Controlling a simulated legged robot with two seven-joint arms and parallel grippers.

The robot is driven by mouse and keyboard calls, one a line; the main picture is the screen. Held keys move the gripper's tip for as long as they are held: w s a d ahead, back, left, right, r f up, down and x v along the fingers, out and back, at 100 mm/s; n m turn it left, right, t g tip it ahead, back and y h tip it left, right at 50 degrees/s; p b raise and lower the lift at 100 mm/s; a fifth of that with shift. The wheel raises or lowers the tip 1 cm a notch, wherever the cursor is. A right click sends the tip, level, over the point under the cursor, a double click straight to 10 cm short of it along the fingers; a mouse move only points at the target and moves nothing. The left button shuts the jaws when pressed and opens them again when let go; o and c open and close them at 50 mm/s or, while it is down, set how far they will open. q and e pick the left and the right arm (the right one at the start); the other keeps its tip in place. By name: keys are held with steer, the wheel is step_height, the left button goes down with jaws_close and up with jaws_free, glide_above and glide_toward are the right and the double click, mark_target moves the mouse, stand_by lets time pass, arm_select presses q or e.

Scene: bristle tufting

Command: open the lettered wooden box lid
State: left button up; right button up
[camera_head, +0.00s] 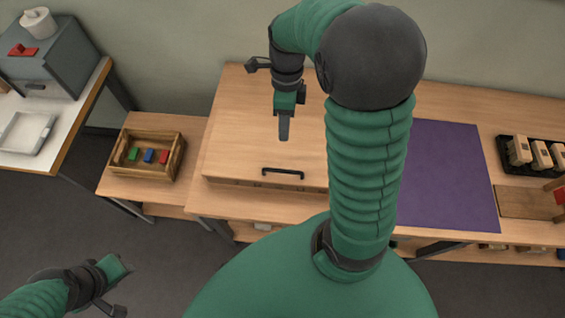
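The wooden box has a broad, flat light-wood lid (240,140), which lies shut as far as it shows. A black bar handle (283,173) sits near its front edge. Small dark marks show on the narrow box front (255,187), too small to read. My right gripper (284,136) points down over the lid, behind the handle; whether it touches the lid is unclear. It is seen edge-on, so its opening does not show. My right arm hides the lid's right part. My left gripper (128,288) is low at the left, away from the box, its opening unclear.
A wooden crate (118,160) with green, blue and red blocks stands left of the box. A purple mat (448,175) lies to the right, beside a black tray (508,165) of wooden pieces. A grey machine (60,70) stands far left. The wall is behind.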

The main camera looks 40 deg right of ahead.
mark_target(283, 170)
steer(key=a+f, duration=0.1)
steer(key=f, duration=0.4)
steer(key=s+f, duration=0.1)
steer(key=f, duration=0.5)
steer(key=s+a+f+b, duration=0.1)
steer(key=f, duration=0.4)
steer(key=shift+s+a+f, duration=0.2)
steer(key=shift+a+f, duration=0.05)
steer(key=shift+a, duration=0.05)
steer(key=shift+c, duration=0.3)
jaws_close()
steer(key=shift+r, duration=0.1)
